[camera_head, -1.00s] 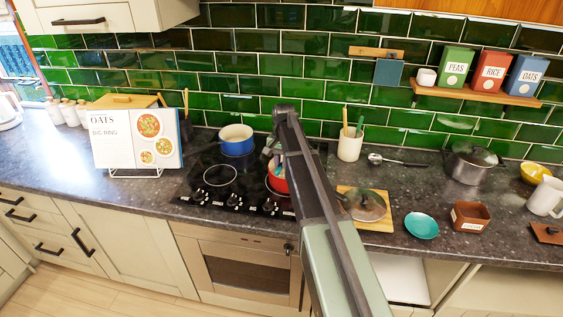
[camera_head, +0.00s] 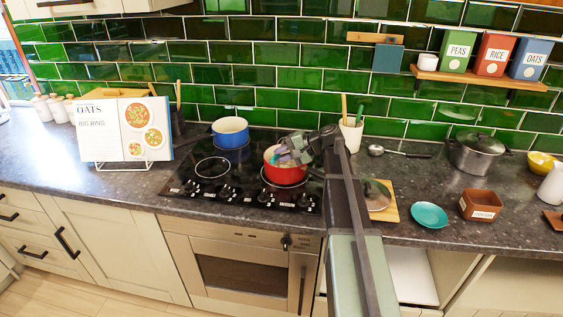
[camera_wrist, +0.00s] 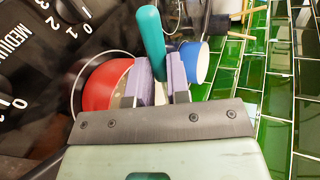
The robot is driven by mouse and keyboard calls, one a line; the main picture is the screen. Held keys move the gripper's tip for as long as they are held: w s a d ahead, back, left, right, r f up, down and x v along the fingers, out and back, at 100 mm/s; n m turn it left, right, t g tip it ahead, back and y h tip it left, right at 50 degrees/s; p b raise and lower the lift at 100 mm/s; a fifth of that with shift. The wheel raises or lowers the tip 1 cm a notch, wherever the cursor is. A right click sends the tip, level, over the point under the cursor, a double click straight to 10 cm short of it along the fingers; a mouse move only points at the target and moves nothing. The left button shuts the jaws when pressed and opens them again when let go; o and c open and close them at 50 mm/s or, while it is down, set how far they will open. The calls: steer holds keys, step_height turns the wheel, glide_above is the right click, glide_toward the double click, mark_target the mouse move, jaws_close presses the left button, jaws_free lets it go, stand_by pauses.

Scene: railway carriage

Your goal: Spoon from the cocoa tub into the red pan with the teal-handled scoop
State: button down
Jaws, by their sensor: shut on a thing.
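The red pan (camera_head: 274,157) sits on the front right of the hob. It also shows in the wrist view (camera_wrist: 100,88), with something pale inside. My gripper (camera_wrist: 163,78) is shut on the teal-handled scoop (camera_wrist: 151,40), with its handle rising between the pads. In the head view my gripper (camera_head: 292,150) is over the right side of the pan. The scoop's bowl is hidden, so I cannot tell what it holds. The brown, open cocoa tub (camera_head: 480,205) stands at the right of the counter; its label is too small to read.
A blue pan (camera_head: 230,131) stands behind the red one. A lid on a wooden board (camera_head: 384,208), a teal dish (camera_head: 429,215), a ladle (camera_head: 398,152) and a steel pot (camera_head: 474,158) are to the right. A utensil jar (camera_head: 350,138) stands behind my arm.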

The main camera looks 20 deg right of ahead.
steer(key=shift+s+f+t+y+b, duration=0.1)
steer(key=shift+f+t+y+b, duration=0.15)
steer(key=shift+t+y+b, duration=0.65)
steer(key=r+g+h+p, duration=0.1)
steer(key=g+h+p, duration=0.1)
steer(key=p, duration=0.2)
steer(key=g+h+p, duration=0.2)
steer(key=p, duration=0.1)
steer(key=w+r+g+h+p, duration=0.1)
steer(key=g+h+p, duration=0.1)
steer(key=p, duration=0.2)
steer(key=shift+a+r+n+p, duration=0.3)
steer(key=shift+a, duration=0.05)
steer(key=g+h, duration=0.1)
steer(key=g+h+p, duration=0.2)
steer(key=shift+w+a+r, duration=0.2)
steer(key=shift+w+r, duration=0.05)
steer(key=shift+r, duration=0.05)
steer(key=shift+g+h+p, duration=0.4)
steer(key=shift+g+h, duration=0.1)
steer(key=shift+h, duration=0.1)
steer(key=shift+s+f+g+h, duration=0.1)
steer(key=shift+g+h, duration=0.2)
